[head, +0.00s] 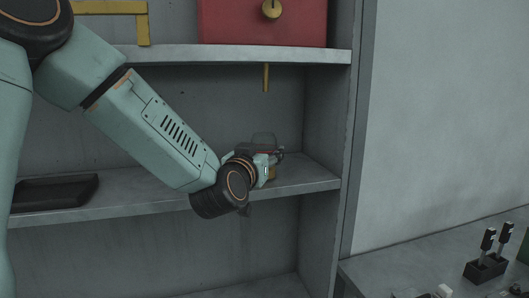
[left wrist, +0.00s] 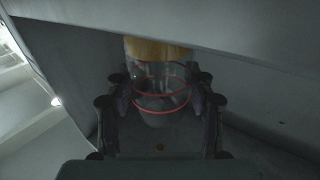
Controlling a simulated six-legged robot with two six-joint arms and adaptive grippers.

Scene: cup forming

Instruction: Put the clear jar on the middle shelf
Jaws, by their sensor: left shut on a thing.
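The clear jar (left wrist: 158,85) shows in the left wrist view between my left gripper's fingers (left wrist: 160,103). It is see-through, with red rings and a yellow band at the upper edge of that view. In the head view its clear upper part (head: 264,138) rises above my left gripper (head: 267,163), which is shut on it. The jar is at the right part of the middle shelf (head: 312,178) and looks upright. My gripper and wrist hide much of it, so I cannot tell whether its base touches the shelf. My right gripper is not in view.
A red box (head: 240,25) and a yellow frame (head: 143,28) are on the upper shelf (head: 180,54). A dark tray (head: 55,190) lies at the left of the middle shelf. A bench (head: 400,275) with a dark holder (head: 485,268) stands at the right.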

